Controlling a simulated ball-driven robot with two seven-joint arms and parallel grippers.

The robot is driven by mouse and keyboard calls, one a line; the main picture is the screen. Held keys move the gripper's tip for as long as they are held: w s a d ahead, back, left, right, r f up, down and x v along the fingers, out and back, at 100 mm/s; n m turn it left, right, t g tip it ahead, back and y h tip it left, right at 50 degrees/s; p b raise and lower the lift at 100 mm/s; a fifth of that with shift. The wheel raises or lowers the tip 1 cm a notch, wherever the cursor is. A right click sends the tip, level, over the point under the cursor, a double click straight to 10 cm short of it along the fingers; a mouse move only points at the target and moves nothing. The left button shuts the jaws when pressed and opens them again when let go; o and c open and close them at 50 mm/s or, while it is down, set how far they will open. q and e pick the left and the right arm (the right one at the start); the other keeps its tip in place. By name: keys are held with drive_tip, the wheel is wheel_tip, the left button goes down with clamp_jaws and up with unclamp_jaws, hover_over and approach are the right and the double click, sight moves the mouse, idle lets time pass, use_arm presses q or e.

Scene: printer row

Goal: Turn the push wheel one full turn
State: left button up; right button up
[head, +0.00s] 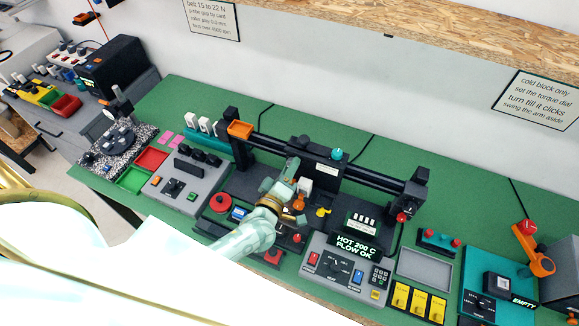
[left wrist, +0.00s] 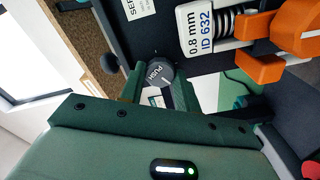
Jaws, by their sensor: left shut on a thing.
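The push wheel (left wrist: 160,73) is a round dark grey knob lettered PUSH with a pale pointer line, in the upper middle of the left wrist view. My left gripper (left wrist: 160,86) has green fingers on either side of it and is shut on it. In the head view my left gripper (head: 290,178) reaches in to the carriage on the black printer rail, and I cannot make out the wheel there. My right gripper is in neither view.
A white block marked 0.8 mm ID 632 (left wrist: 208,28) and an orange lever (left wrist: 258,68) sit close beside the wheel. The black rail (head: 360,172) crosses behind. The HOT 200 C display (head: 356,246) and control panel stand to the right on the green bench.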

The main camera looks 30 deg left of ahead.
use_arm(q)
drive_tip(key=shift+f+m, duration=0.1)
drive_tip(key=shift+m, duration=0.3)
drive_tip(key=o, duration=0.9)
drive_tip(key=shift+c, duration=0.2)
drive_tip(key=shift+o, duration=0.5)
